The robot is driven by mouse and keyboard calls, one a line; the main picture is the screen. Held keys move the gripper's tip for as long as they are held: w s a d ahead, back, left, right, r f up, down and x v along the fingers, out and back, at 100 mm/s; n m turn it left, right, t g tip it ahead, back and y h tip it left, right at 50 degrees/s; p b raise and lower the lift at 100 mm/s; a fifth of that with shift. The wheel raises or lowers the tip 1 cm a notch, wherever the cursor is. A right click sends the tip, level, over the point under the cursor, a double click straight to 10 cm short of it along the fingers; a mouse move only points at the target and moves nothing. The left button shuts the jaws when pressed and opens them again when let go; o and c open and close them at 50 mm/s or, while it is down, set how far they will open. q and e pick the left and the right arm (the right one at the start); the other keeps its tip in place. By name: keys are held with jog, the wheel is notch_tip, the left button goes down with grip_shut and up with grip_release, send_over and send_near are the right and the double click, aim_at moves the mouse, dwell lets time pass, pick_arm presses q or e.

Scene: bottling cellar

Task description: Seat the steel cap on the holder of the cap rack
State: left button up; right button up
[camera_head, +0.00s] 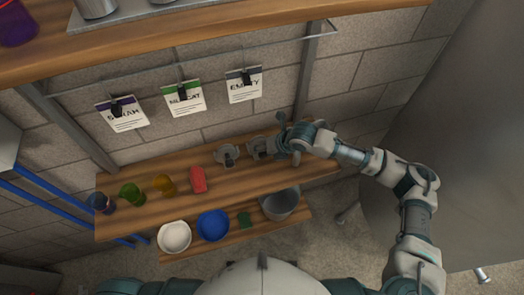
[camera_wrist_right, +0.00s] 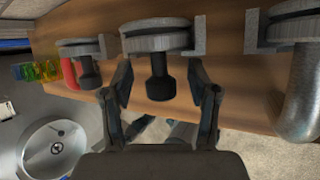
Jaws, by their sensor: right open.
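My right gripper (camera_head: 284,138) is at the right end of the wooden shelf. In the right wrist view its two fingers (camera_wrist_right: 160,98) are apart, on either side of the dark knob (camera_wrist_right: 160,78) under the middle grey disc (camera_wrist_right: 157,40); I see no grip on it. Similar grey discs in brackets stand to the left (camera_wrist_right: 80,48) and right (camera_wrist_right: 290,28). Two grey round pieces (camera_head: 227,153) (camera_head: 259,147) show in the head view. I cannot tell which piece is the steel cap and which the holder. My left gripper is out of view.
Colored cups (camera_head: 131,193) and a red piece (camera_head: 198,180) stand left on the shelf. A white bowl (camera_head: 174,236), a blue bowl (camera_head: 212,224) and a grey bucket (camera_head: 281,204) are below. Cards (camera_head: 184,98) hang from a rail above. A large grey surface (camera_head: 455,150) is at right.

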jog(key=v, duration=1.1)
jog(key=shift+r, duration=0.1)
